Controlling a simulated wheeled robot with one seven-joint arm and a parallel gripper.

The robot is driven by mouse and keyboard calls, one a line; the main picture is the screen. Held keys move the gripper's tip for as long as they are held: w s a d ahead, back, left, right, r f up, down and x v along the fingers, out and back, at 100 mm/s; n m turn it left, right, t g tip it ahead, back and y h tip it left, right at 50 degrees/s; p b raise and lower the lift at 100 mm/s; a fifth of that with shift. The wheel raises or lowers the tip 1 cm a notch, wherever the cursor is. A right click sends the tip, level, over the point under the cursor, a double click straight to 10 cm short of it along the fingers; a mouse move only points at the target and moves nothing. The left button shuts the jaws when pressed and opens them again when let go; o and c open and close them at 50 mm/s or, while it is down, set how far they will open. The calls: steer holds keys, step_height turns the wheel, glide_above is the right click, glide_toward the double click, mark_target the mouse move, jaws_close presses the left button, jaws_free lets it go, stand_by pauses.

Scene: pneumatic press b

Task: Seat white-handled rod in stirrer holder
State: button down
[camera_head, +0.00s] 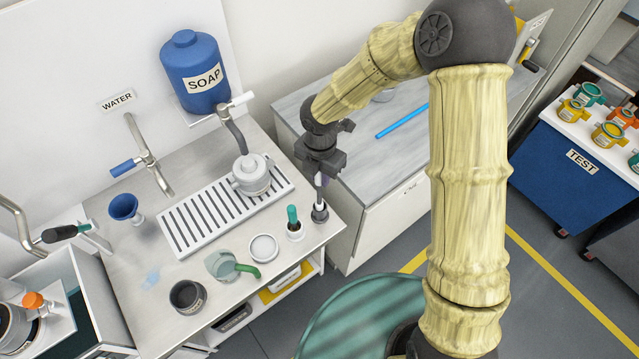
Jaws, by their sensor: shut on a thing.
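My gripper (321,170) points down above the right front corner of the sink counter. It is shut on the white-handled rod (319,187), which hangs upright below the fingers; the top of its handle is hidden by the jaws. Directly below is a small dark round holder (320,215), which looks like the stirrer holder, near the counter's right edge. The rod's lower end lines up with the holder's opening; I cannot tell whether it is fully down in it.
A green-handled tool (293,215) stands in a small white holder just left. A white dish (264,248), a green-handled cup (225,265) and a dark pot (187,297) stand along the front. A slatted drain rack (180,238) lies behind. A blue stick (401,121) lies on the grey cabinet top.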

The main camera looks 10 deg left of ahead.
mark_target(320, 186)
steer(key=shift+f+p, duration=0.45)
steer(key=shift+f, duration=1.8)
steer(key=shift+f, duration=0.2)
steer(key=c, duration=1.3)
jaws_free()
steer(key=shift+f+b, duration=0.1)
steer(key=shift+b, duration=0.4)
steer(key=r, duration=1.1)
steer(key=r+b, duration=0.1)
steer(key=r, duration=0.5)
steer(key=shift+w+d+r, duration=0.25)
steer(key=shift+d+r, duration=0.05)
steer(key=shift+r, duration=0.05)
